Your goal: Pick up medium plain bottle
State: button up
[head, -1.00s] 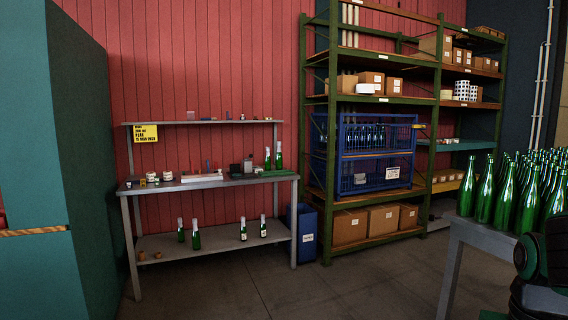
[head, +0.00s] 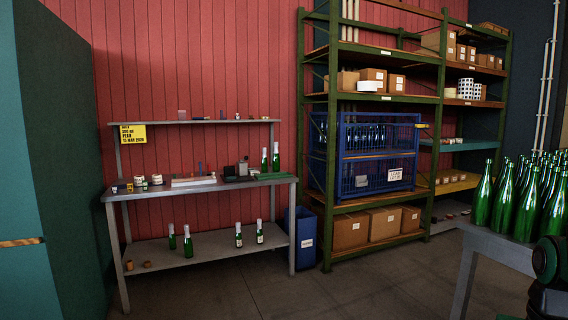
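Many plain green bottles without foil stand upright and crowded on a grey table at the right edge; a front one (head: 484,198) shows clearly. I cannot tell which is the medium plain bottle. Two green bottles with pale tops (head: 276,158) stand at the right end of the workbench. Several more with pale tops (head: 188,242) stand on its lower shelf, and some there bear labels. A dark part of my arm shows at the lower right edge, beside the bottle table. My gripper is not in view.
The grey bottle table (head: 496,250) stands at the right. The workbench (head: 240,186) stands against the red wall, with a blue bin (head: 304,240) beside it. A green rack (head: 328,150) holds boxes and a blue cage (head: 342,160). The floor in front is clear.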

aim_at(276, 161)
jog(key=u, duration=0.05)
jog(key=i, duration=4)
jog(key=z, duration=2)
